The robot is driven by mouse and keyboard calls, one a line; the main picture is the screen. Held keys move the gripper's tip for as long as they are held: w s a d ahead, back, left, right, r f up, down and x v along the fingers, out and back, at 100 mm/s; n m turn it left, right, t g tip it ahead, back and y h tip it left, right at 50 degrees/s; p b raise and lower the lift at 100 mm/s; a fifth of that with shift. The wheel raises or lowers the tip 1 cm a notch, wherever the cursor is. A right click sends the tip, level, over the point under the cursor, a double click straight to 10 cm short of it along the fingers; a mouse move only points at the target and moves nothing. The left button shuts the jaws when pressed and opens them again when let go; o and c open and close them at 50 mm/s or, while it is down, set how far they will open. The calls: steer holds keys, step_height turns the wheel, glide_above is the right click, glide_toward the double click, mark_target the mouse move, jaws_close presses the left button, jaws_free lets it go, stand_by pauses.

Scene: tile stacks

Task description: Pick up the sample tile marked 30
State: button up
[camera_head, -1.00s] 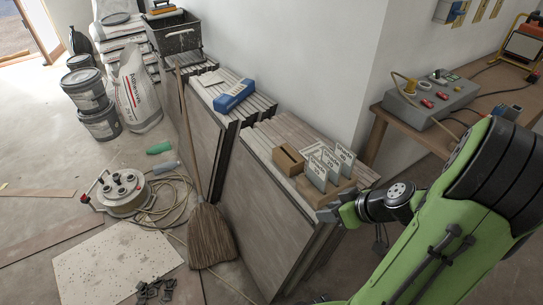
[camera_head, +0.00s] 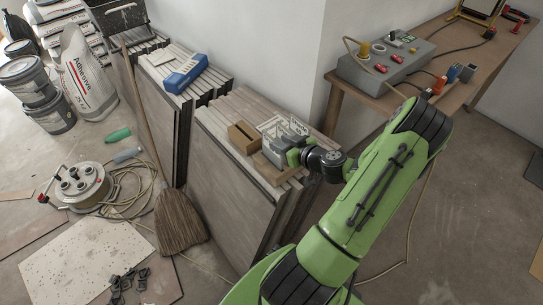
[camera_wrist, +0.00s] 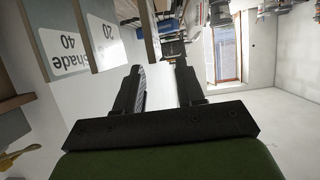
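In the wrist view, a tile marked "Shade 40" (camera_wrist: 62,50) and one marked 20 (camera_wrist: 103,38) stand to the left of my gripper. I cannot make out a 30 label. My gripper (camera_head: 291,151) is at the right side of the holder, close to the tiles, and partly hides them. In the wrist view my gripper (camera_wrist: 158,72) has its fingers apart, with a pale, unidentified surface showing between them.
A brown box (camera_head: 243,138) stands left of the holder. A broom (camera_head: 178,220) leans at the stacks' left. A wooden bench with a grey control box (camera_head: 385,66) stands at the right. Floor at lower right is mostly clear.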

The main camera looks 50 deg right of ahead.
mark_target(274, 140)
steer(key=b+x, duration=0.1)
steer(key=x, duration=0.5)
steer(key=shift+s+d+f, duration=0.1)
steer(key=shift+d, duration=0.05)
jaws_close()
stand_by(1.1)
